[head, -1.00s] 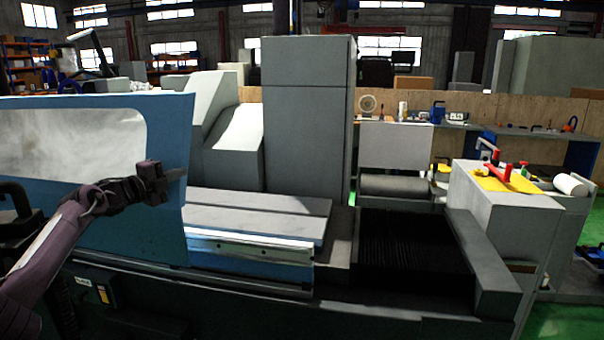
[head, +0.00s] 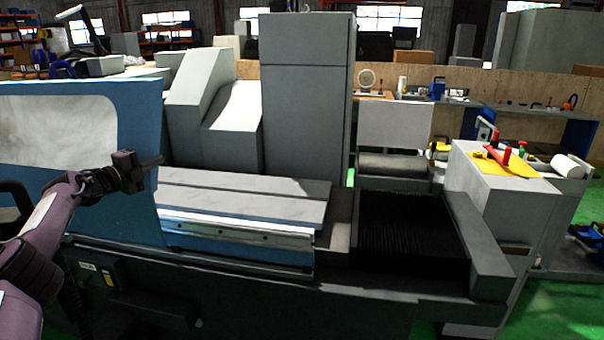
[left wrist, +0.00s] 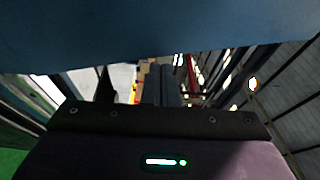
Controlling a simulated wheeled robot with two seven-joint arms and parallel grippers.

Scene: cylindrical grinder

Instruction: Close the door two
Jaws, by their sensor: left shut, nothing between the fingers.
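The door is a blue panel (head: 130,108) with a pale window, at the left front of the grinder in the head view. Its right edge stands left of the grey column, and the machine bed (head: 245,190) is exposed to the right of that edge. My left gripper (head: 160,160) is in front of the door with its fingers shut and empty, tips pointing right near the door's right edge. I cannot tell whether they touch it. In the left wrist view, a blue surface (left wrist: 160,35) crosses the top, close to the gripper. My right gripper is not in view.
A tall grey column (head: 308,105) rises behind the bed. A black bellows cover (head: 412,230) lies to the right. A grey cabinet (head: 480,215) with red and yellow items on top stands further right. Green floor shows at the lower right.

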